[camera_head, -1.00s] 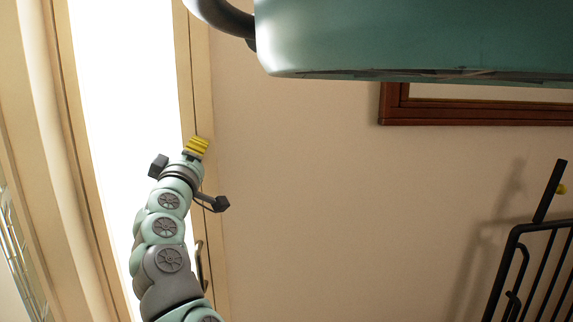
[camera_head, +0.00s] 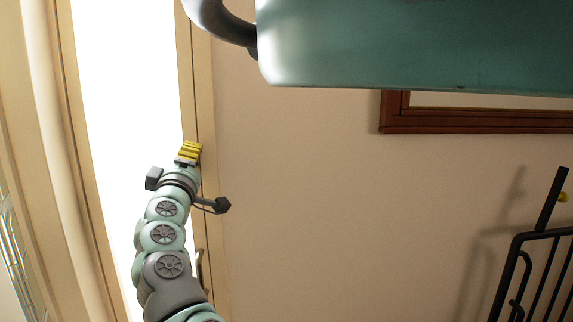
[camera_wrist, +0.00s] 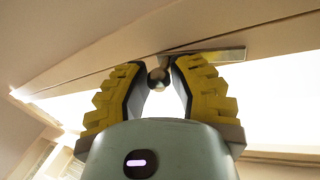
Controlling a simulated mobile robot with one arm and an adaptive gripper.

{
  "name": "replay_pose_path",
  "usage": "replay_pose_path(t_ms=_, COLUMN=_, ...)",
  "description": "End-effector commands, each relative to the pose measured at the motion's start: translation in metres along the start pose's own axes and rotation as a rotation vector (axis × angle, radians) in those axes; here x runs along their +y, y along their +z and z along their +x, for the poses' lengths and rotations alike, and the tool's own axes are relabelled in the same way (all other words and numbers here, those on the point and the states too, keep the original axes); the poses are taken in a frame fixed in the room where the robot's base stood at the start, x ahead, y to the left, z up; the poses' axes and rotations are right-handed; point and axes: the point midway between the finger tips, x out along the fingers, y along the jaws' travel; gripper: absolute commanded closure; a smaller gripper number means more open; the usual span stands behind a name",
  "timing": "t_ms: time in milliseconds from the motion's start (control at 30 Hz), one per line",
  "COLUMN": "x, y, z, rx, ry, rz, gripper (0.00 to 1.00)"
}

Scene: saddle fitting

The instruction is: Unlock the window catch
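The window catch has a round knob (camera_wrist: 158,78) and a flat metal plate (camera_wrist: 218,55) on the window frame, seen in the wrist view. My gripper (camera_wrist: 158,72) has two yellow ribbed fingers, one on each side of the knob. The fingers stand apart with the knob between their tips. I cannot tell whether they touch it or only stand around it. In the head view my gripper (camera_head: 189,152) is at the right edge of the bright window, against the pale frame. The catch is hidden there behind the gripper.
The bright window pane (camera_head: 125,110) is left of the frame post (camera_head: 202,100). A metal handle (camera_head: 201,270) sits lower on the post. A wooden picture frame (camera_head: 480,122) hangs on the wall at right, and a black metal rack (camera_head: 530,270) stands below it. Bare wall lies between.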

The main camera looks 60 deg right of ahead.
Motion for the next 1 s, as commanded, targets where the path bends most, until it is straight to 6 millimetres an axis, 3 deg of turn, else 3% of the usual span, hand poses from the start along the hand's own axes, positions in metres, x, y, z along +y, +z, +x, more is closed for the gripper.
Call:
replay_pose_path(t_ms=300, x=0.0, y=0.0, z=0.0, rx=-0.002, ry=0.001, rz=0.0, gripper=0.5)
replay_pose_path(t_ms=667, x=0.0, y=0.002, z=-0.004, rx=-0.005, ry=0.001, rz=-0.003, gripper=0.5)
replay_pose_path(t_ms=1000, x=0.0, y=0.003, z=-0.039, rx=-0.005, ry=0.001, rz=-0.003, gripper=0.5)
